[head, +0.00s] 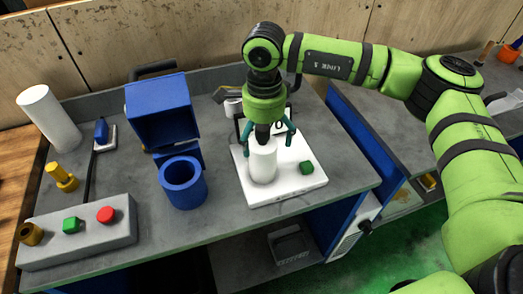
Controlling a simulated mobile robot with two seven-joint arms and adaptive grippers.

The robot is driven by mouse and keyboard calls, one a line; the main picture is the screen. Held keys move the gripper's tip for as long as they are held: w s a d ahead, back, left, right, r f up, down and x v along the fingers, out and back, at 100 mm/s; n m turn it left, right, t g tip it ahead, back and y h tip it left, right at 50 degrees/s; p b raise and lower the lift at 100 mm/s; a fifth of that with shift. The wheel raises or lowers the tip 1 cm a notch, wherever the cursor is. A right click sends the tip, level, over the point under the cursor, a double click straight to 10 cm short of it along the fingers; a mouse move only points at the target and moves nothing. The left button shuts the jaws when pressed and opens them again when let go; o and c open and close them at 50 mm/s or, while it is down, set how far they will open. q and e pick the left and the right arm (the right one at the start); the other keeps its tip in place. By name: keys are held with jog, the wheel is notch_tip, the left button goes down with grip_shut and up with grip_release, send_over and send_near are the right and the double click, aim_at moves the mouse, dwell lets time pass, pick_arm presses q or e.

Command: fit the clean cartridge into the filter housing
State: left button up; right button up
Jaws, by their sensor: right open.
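A white cylinder (263,165), which looks like the clean cartridge, stands upright on a white plate (282,190) at the middle of the bench. My right gripper (267,138) is above it, pointing down, with its teal fingers spread to either side of its top. Whether a finger touches it I cannot tell. The blue round filter housing (184,190) stands upright to the left of the plate, its top open and its inside dark. My left gripper is not in view.
A blue box (162,110) stands behind the housing. A larger white cylinder (48,118) and a yellow fitting (62,177) are at left. A grey button panel (80,232) lies in front.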

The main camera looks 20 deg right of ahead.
jog(key=shift+a+f, duration=0.1)
jog(key=shift+f, duration=1.1)
jog(key=c, duration=1.8)
jog(key=shift+o, duration=0.2)
jog(key=shift+r, duration=0.1)
